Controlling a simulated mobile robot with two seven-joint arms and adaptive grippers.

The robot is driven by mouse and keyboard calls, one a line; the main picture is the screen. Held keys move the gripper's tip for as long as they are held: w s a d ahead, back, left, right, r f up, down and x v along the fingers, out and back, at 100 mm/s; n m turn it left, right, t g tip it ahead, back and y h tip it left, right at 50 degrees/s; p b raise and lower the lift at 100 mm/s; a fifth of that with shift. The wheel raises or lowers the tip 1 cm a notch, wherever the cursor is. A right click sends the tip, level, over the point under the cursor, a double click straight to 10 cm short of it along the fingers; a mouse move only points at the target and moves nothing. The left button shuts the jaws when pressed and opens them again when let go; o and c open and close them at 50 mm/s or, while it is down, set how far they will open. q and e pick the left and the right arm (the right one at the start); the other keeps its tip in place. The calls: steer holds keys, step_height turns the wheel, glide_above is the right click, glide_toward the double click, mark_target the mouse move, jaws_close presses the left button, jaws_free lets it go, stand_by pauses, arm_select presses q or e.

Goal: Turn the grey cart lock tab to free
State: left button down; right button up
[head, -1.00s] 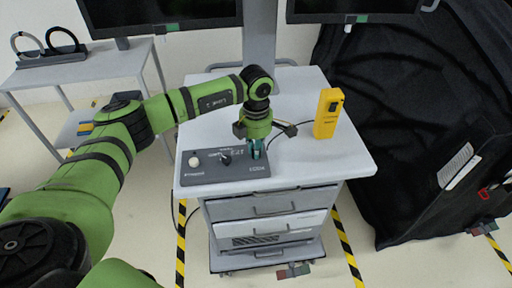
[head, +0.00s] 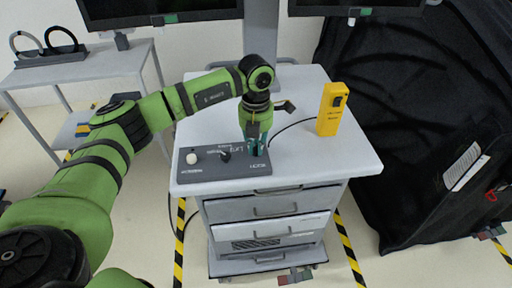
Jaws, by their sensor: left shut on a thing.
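A dark grey control panel (head: 213,172) lies on the white top of the cart, near its front left. It bears a white round knob (head: 191,158), a black knob (head: 225,156) and small lettering. My left gripper (head: 256,147) points down at the panel's right end, with its teal fingertips close together at the panel. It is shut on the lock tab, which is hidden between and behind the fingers. I cannot tell the tab's angle. My right gripper is not in view.
A yellow box (head: 331,109) with a black button stands on the cart (head: 290,165) right of my gripper, and a black cable runs to it. A black covered cart (head: 420,130) is at the right. A side table (head: 85,68) stands at the back left.

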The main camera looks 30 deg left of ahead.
arm_select(q)
steer(key=n+b, duration=0.1)
steer(key=n, duration=0.3)
steer(key=shift+n, duration=0.3)
steer(key=n+b, duration=0.1)
steer(key=n, duration=0.3)
steer(key=shift+r, duration=0.1)
steer(key=shift+n, duration=0.3)
steer(key=c, duration=1.2)
jaws_free()
steer(key=shift+s, duration=0.1)
steer(key=shift+c, duration=0.2)
step_height(320, 180, up, 12)
